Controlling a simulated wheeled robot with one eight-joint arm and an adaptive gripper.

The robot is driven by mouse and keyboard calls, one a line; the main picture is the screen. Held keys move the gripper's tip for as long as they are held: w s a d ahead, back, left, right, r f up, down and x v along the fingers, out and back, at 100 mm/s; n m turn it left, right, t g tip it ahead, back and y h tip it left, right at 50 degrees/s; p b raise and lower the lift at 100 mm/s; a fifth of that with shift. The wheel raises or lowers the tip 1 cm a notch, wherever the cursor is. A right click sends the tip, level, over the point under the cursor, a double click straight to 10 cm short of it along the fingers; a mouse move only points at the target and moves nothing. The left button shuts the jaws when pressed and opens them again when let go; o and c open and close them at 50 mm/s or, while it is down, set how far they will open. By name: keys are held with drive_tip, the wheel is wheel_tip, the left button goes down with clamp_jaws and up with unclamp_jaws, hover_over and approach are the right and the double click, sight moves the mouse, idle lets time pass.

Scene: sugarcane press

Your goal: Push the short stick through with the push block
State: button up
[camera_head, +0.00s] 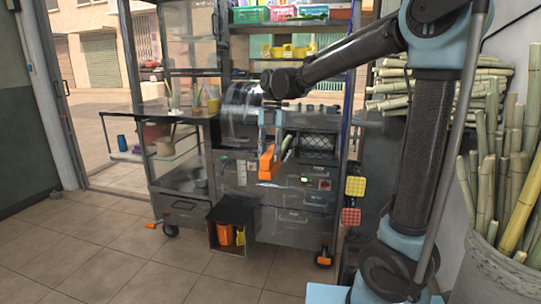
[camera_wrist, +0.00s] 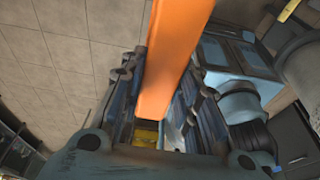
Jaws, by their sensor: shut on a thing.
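The orange push block (camera_head: 266,162) is held in my gripper (camera_head: 270,138) in front of the sugarcane press. It hangs down below the fingers in the head view. In the wrist view the orange push block (camera_wrist: 172,50) runs between the two dark fingers of my gripper (camera_wrist: 160,95), which are shut on it. I cannot tell whether block and stick touch. The stick cannot be made out in the wrist view.
The metal press cart (camera_head: 285,195) has glass shelves at its left. An open dark box (camera_head: 230,225) with orange and yellow things stands on the floor. Long canes fill a barrel (camera_head: 495,275) at right, and more canes (camera_head: 400,90) are stacked behind. Floor at left is clear.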

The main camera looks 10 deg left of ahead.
drive_tip(key=shift+w+d, duration=0.2)
drive_tip(key=shift+w, duration=2.35)
drive_tip(key=shift+w+d, duration=0.2)
drive_tip(key=shift+w, duration=2.3)
drive_tip(key=shift+w+d, duration=0.2)
drive_tip(key=shift+w, duration=2.35)
drive_tip(key=shift+s+a, duration=0.2)
drive_tip(key=shift+s, duration=2.3)
drive_tip(key=shift+s+a+r, duration=0.1)
drive_tip(key=shift+s+r, duration=0.4)
drive_tip(key=shift+r, duration=1)
drive_tip(key=shift+s+d+r, duration=0.1)
drive_tip(key=shift+s+r, duration=0.4)
drive_tip(key=shift+r, duration=1)
drive_tip(key=shift+s+a+r, duration=0.1)
drive_tip(key=shift+s+r, duration=0.4)
drive_tip(key=shift+r, duration=1)
drive_tip(key=shift+s, duration=0.1)
